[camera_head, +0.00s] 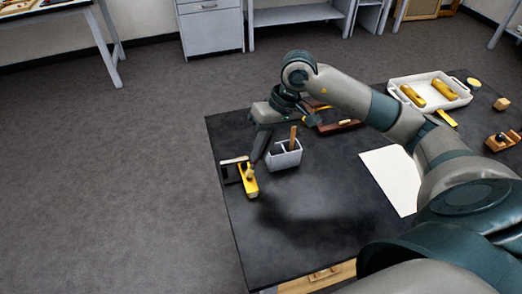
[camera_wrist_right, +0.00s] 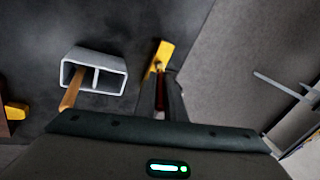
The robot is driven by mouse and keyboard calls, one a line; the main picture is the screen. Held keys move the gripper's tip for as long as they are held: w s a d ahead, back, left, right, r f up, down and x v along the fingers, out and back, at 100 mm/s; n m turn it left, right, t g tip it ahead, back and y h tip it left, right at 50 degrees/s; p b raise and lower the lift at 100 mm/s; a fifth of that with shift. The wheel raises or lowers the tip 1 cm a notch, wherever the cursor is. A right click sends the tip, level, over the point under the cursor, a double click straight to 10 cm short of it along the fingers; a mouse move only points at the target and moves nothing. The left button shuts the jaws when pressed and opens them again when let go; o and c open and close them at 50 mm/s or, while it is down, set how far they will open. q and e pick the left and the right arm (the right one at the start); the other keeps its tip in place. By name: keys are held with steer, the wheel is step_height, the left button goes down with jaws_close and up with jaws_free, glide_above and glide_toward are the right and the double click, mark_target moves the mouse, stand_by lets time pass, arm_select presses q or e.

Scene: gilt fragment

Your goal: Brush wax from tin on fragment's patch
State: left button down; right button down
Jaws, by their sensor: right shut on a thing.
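My right gripper (camera_head: 257,160) points down near the table's left end, shut on a slim yellow-ended tool (camera_head: 249,181). In the right wrist view the tool's yellow end (camera_wrist_right: 163,54) shows beyond the fingers; its grip is mostly hidden. I cannot tell whether it is the brush. A small round yellowish thing (camera_head: 473,83), possibly the tin, stands at the far right. A dark red-brown piece with yellow parts (camera_head: 341,126), possibly the fragment, lies behind the arm and is partly hidden. No wax patch can be made out. My left gripper is out of view.
A grey two-compartment holder (camera_head: 284,158) with a wooden handle (camera_head: 293,138) in it stands just right of the gripper. A dark block with a pale edge (camera_head: 231,171) lies left. A white sheet (camera_head: 390,178) and a white tray (camera_head: 408,82) with yellow tools lie right.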

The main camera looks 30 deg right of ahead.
steer(key=shift+s, duration=0.1)
steer(key=shift+s+a+b, duration=0.2)
steer(key=shift+s+b, duration=0.1)
steer(key=shift+s, duration=0.35)
steer(key=shift+s+a+b, duration=0.15)
steer(key=shift+s+b, duration=0.15)
steer(key=shift+s, duration=0.3)
steer(key=shift+w+d+f+b, duration=0.1)
steer(key=shift+w+d+b, duration=0.1)
steer(key=shift+w+b, duration=0.4)
steer(key=shift+w+d+b, duration=0.15)
steer(key=shift+w+b, duration=0.1)
steer(key=shift+w, duration=0.5)
steer(key=shift+s, duration=0.15)
